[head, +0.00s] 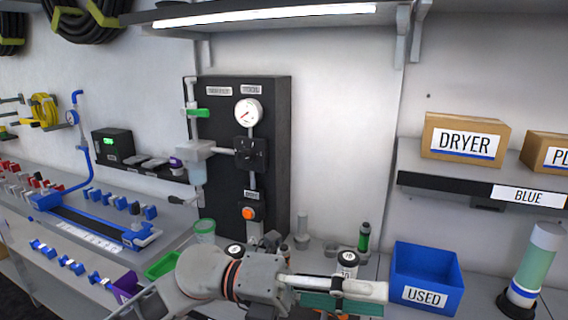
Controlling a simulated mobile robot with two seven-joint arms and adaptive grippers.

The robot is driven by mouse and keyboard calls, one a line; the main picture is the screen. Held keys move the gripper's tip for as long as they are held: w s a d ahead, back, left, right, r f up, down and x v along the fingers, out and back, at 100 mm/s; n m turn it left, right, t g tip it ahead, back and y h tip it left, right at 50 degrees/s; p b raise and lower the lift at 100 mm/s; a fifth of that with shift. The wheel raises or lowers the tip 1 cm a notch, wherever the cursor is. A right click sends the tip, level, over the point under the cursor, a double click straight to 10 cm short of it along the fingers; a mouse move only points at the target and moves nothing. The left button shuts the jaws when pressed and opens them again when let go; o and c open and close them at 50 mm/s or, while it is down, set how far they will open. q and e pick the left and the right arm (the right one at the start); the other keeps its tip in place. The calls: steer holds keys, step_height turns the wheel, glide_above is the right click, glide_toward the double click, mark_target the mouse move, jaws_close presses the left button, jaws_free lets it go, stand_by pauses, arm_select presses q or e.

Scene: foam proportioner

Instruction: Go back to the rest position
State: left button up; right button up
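My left gripper (372,297) reaches in from the bottom left in the head view, above the front of the bench. Its grey wrist is at the lower middle and its pale finger points right. A dark green strip shows along the underside of the finger; I cannot tell whether it is a finger pad or something held. The second finger is not clear, so the opening cannot be judged. My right gripper is not in view.
A blue bin marked USED (428,279) stands right of the gripper. Small bottles, including one with a black lid (347,262), stand close behind it. A black panel with a gauge (247,113) rises at the back. A green-and-white cylinder (535,262) stands at right.

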arm_select(q)
steer(key=w+a+f+n+t+h, duration=0.2)
steer(key=w+a+n+t+h, duration=0.5)
steer(key=n+t, duration=0.6)
steer(key=w+a+f+n+t+y, duration=0.3)
steer(key=a+f+n+t+y, duration=0.2)
steer(key=f+n+y, duration=0.3)
steer(key=w+a+f+n+t+y, duration=0.3)
steer(key=a+f+n+t+y, duration=0.2)
steer(key=f+n, duration=0.4)
steer(key=s+a+f+n+g+y, duration=0.2)
steer(key=s+a+f+n+y, duration=0.1)
steer(key=f, duration=0.6)
steer(key=s+a+f+n+g+y, duration=0.2)
steer(key=s+a+f+n+y, duration=0.1)
steer(key=s+a+f, duration=0.3)
steer(key=s+a+f+n+g+y, duration=0.3)
steer(key=s+f, duration=0.4)
steer(key=f, duration=0.7)
steer(key=shift+s+a+n, duration=0.35)
steer(key=shift+a+n, duration=0.25)
steer(key=shift+a, duration=0.35)
steer(key=shift+f, duration=0.1)
